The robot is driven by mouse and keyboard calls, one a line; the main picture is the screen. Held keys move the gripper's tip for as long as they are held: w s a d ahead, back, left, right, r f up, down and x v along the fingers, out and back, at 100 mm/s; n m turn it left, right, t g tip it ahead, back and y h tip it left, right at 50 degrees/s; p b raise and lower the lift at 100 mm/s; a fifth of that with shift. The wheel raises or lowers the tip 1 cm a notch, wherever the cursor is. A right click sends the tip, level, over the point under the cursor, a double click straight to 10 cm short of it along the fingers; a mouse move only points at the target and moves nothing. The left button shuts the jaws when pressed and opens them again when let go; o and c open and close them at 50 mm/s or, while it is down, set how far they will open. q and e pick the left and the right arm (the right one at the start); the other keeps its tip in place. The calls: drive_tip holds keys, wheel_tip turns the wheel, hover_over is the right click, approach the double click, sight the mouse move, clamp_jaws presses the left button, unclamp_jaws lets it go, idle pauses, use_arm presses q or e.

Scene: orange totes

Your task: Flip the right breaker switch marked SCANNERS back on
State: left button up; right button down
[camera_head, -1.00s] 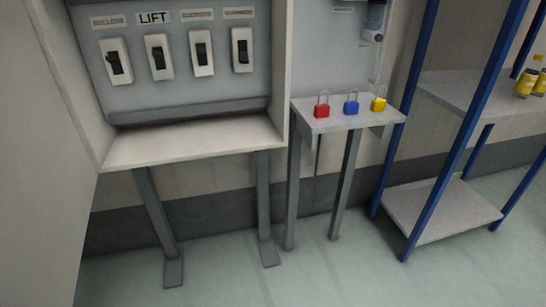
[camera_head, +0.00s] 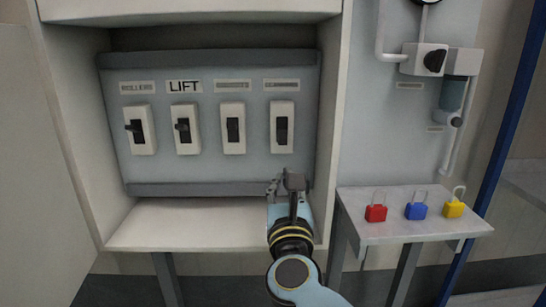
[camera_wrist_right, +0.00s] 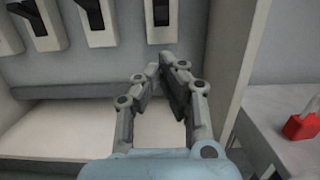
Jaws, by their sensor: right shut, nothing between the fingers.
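A grey breaker panel (camera_head: 215,170) inside a pale cabinet holds a row of white-framed switches with black levers. The rightmost switch (camera_head: 282,127) has a small label (camera_head: 282,84) above it, too blurred to read. Its lever position is hard to tell. This switch also shows at the top of the right wrist view (camera_wrist_right: 162,14), cut off by the edge. My right gripper (camera_head: 289,180) is just below the rightmost switch, apart from it, in front of the panel's lower edge. Its fingers (camera_wrist_right: 163,68) are closed together and empty. My left gripper is out of view.
The cabinet's right side wall (camera_head: 335,130) stands close to my right gripper. A ledge (camera_head: 180,225) juts out below the panel. The LIFT switch (camera_head: 185,129) and other switches are to the left. A small table (camera_head: 400,232) at right carries red, blue and yellow padlocks.

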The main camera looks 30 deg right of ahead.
sight(280, 148)
drive_tip(key=p+x, duration=0.1)
drive_tip(key=x, duration=0.8)
drive_tip(key=shift+w+d, duration=0.3)
drive_tip(key=shift+w, duration=0.1)
use_arm(q)
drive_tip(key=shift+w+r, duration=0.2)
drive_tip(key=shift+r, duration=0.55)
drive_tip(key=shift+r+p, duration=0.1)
drive_tip(key=shift+p, duration=0.25)
